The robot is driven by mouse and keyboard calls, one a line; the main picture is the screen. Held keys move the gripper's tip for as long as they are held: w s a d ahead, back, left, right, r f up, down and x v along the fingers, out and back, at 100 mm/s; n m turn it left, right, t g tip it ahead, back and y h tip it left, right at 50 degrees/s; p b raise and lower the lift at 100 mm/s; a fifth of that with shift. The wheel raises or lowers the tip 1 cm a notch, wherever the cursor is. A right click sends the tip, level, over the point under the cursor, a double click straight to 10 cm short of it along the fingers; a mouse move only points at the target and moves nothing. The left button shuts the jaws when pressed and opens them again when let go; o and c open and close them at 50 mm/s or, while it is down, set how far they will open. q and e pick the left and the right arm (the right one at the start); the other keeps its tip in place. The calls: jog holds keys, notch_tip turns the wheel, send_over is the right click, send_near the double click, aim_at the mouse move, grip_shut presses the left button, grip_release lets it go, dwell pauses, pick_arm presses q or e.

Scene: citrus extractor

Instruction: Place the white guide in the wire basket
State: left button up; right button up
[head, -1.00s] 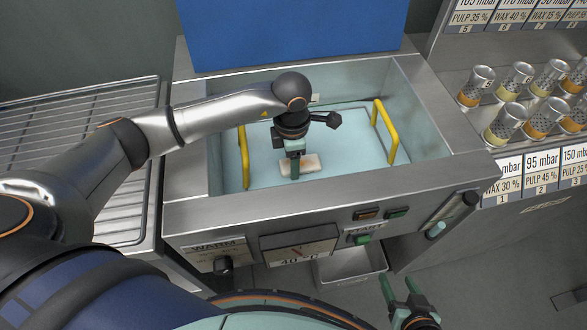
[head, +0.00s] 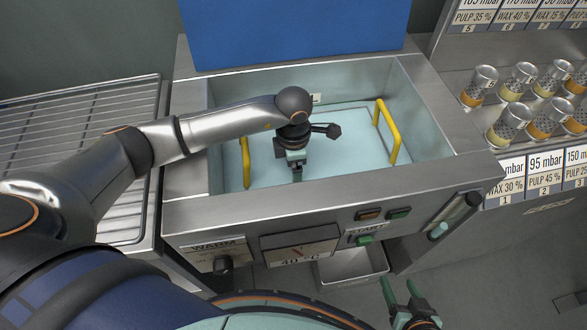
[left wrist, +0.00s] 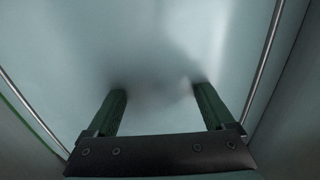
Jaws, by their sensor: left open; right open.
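The wire basket shows by its yellow handles (head: 386,132) in a pale blue steel tank in the head view; its thin metal rim wires also show in the left wrist view (left wrist: 265,62). My left gripper (head: 297,178) points down inside the basket, between the handles. In the left wrist view its green fingers (left wrist: 158,92) are apart with only a cloudy pale surface between them. The white guide cannot be made out in either view now. My right gripper (head: 404,288) is open and empty at the bottom right, in front of the machine.
The tank's steel rim (head: 190,180) surrounds the basket, with a blue panel (head: 290,30) behind. A wire rack (head: 75,105) stands at left. Several small jars (head: 515,120) stand on the right shelf. Buttons (head: 366,240) and a grey tray (head: 350,267) are at the front.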

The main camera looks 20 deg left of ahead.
pick_arm(q)
notch_tip(320, 180, up, 12)
jog(key=p, duration=0.1)
jog(key=shift+r, duration=0.2)
dwell(0.4)
